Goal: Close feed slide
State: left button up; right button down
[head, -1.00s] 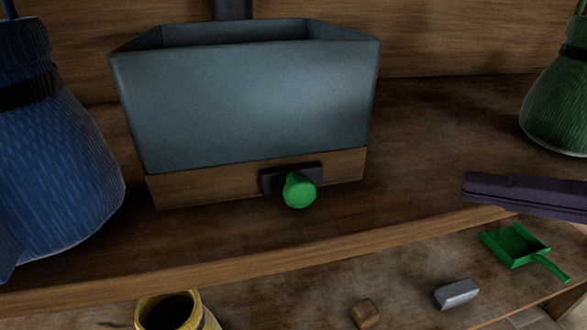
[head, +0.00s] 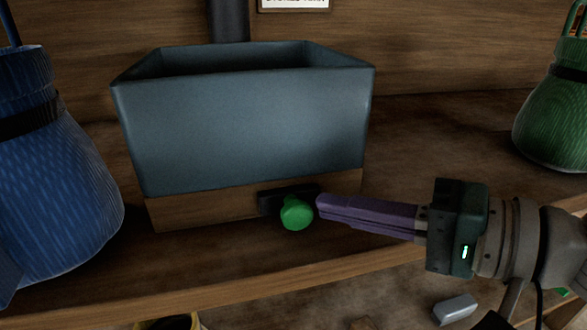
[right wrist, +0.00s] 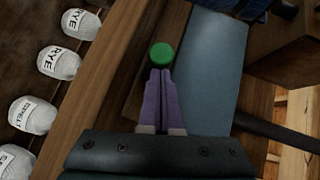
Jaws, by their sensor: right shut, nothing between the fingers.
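The feed slide (head: 271,203) is a dark plate in the wooden base under a blue-grey hopper (head: 245,125). A round green knob (head: 296,212) sticks out from its front. My right gripper (head: 320,205) comes in from the right, its purple fingers together and empty, the tips close to the knob's right side. In the right wrist view the green knob (right wrist: 161,55) sits just beyond the fingertips (right wrist: 161,72). I cannot tell whether they touch. How far the slide stands out is partly hidden by the knob. My left gripper is not in view.
A blue sack (head: 60,165) stands left of the hopper and a green sack (head: 555,120) at the far right, both on the wooden shelf (head: 200,262). A grey block (head: 455,309) lies lower down. Several white sacks, some labelled RYE (right wrist: 60,61), show in the right wrist view.

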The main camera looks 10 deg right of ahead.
aim_at(293, 207)
jog(key=a+p, duration=0.1)
jog(key=a, duration=0.6)
jog(key=shift+s+a+p, duration=0.15)
jog(key=shift+a+p, duration=0.2)
jog(key=shift+r, duration=0.1)
